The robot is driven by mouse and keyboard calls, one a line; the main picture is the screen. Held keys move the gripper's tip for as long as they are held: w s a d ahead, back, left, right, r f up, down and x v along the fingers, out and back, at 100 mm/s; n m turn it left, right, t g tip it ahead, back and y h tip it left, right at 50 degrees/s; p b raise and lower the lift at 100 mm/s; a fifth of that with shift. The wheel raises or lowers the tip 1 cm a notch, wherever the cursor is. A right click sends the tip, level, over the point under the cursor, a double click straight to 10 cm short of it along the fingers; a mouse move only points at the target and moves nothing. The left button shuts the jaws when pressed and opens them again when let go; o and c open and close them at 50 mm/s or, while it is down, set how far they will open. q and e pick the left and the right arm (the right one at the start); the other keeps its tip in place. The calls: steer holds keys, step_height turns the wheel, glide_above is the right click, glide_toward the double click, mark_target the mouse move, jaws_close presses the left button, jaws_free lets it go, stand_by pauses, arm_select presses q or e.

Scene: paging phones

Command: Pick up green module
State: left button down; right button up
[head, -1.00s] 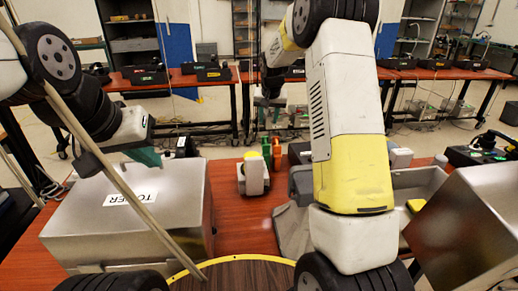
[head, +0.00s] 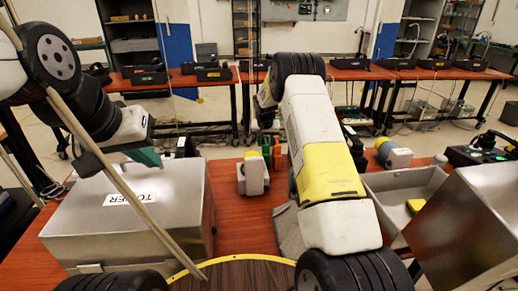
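A small upright green module (head: 267,150) stands on the red table behind the grey-white unit, beside an orange piece (head: 277,152). My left gripper (head: 146,157) hangs at the left over the metal box labelled TOWER. A teal-green piece shows at its end, and I cannot tell whether it is a finger or something held. It is well apart from the green module. My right arm (head: 322,150) rises from the lower right across the middle, right of the green module. Its gripper fingers are hidden or out of sight.
A grey-white unit (head: 252,175) stands at centre, another (head: 394,153) at right behind an open metal bin (head: 385,190). A second metal box (head: 465,235) stands front right.

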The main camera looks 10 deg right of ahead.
steer(key=shift+c, duration=0.5)
jaws_close()
stand_by(1.0)
